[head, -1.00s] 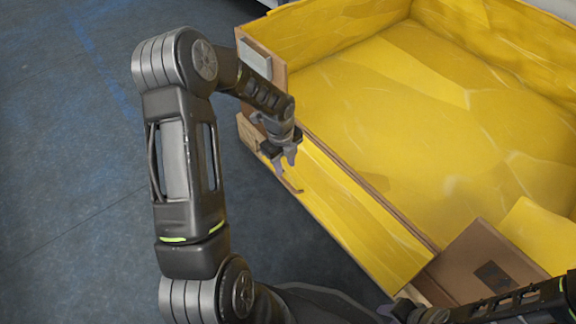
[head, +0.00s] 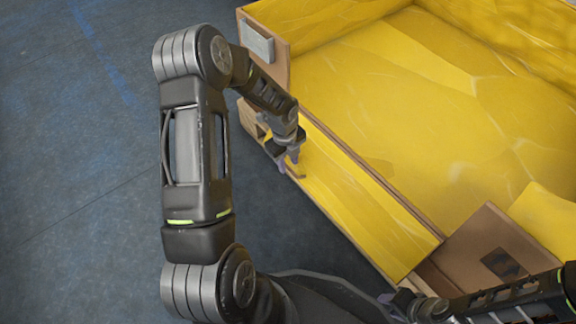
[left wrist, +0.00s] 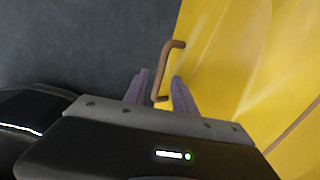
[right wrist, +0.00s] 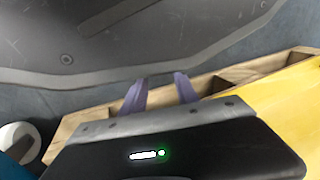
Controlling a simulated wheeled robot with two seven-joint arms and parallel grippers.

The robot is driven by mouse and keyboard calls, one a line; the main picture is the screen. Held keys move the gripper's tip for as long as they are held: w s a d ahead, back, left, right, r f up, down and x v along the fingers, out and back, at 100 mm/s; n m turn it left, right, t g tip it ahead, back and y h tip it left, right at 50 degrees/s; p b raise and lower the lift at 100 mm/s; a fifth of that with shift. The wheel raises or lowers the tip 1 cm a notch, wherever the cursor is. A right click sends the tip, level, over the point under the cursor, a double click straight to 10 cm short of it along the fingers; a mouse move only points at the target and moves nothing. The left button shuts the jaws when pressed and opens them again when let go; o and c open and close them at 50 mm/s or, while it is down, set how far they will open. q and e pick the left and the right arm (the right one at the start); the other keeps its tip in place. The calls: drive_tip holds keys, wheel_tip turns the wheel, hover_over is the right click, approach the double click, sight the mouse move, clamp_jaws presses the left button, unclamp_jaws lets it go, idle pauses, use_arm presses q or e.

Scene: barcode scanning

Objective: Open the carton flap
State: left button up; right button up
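The large carton (head: 405,110) has yellow inner faces and brown edges and fills the right of the head view. Its near side has a long yellow panel (head: 345,205), which looks like the flap; its exact tilt is hard to tell. A thin brown bent handle (left wrist: 172,58) stands on the yellow face in the left wrist view. My left gripper (head: 293,152) is at that handle, its fingers apart on either side of the handle's near end; contact is unclear. My right gripper (right wrist: 160,82) is open and empty above the wooden edge at the panel's near end.
A brown cardboard piece (head: 485,255) with a dark mark lies at the carton's lower right. A pale plate (head: 257,42) is fixed on the far left corner. The grey floor (head: 75,150) left of the carton is clear.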

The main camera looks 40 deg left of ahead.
use_arm(q)
drive_tip(key=shift+f, duration=0.4)
drive_tip(key=shift+c, duration=0.4)
clamp_jaws()
idle(0.8)
